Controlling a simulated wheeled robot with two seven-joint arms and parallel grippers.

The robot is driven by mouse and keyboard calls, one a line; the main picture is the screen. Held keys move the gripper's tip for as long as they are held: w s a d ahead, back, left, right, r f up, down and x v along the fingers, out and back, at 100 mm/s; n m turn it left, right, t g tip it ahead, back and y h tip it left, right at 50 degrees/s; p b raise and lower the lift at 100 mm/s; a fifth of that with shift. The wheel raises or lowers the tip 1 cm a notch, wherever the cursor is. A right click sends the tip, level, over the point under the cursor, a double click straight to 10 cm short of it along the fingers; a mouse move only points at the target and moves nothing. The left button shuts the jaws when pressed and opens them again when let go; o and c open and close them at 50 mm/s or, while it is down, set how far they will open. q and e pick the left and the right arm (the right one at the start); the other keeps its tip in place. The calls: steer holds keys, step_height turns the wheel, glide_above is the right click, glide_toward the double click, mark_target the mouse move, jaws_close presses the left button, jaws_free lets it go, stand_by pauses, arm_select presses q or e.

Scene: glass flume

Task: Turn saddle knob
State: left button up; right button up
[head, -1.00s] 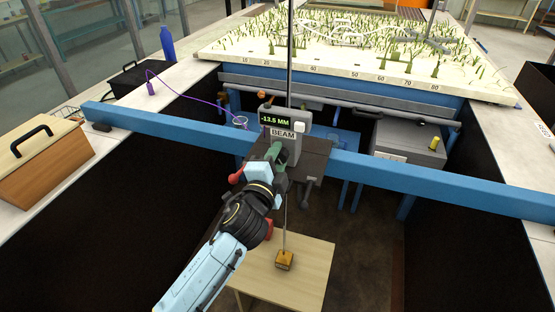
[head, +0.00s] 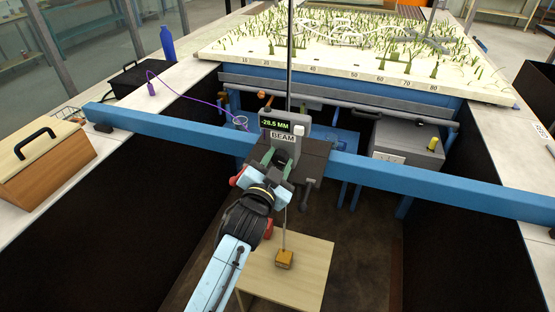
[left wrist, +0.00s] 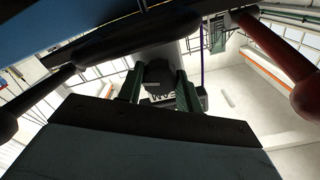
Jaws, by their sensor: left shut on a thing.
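The grey saddle (head: 297,148) sits on the blue beam, labelled BEAM, and its green display (head: 277,124) reads -28.5 MM. My left gripper (head: 275,160) is at the saddle's lower front. Its green fingers show in the left wrist view (left wrist: 158,88), closed on either side of the dark round saddle knob (left wrist: 157,75). In the head view the gripper mostly hides the knob. My right gripper is out of view.
The blue beam (head: 430,185) spans the gap between two white side tops. A wooden box (head: 45,165) and a blue bottle (head: 167,42) stand at left. The planted bed (head: 350,60) lies behind.

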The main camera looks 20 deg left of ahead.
arm_select(q)
steer(key=shift+n, duration=0.4)
steer(key=o, duration=1)
steer(key=shift+s, duration=0.1)
steer(key=s, duration=1.3)
steer(key=shift+a+b, duration=0.25)
steer(key=shift+b, duration=0.05)
steer(key=shift+s, duration=0.1)
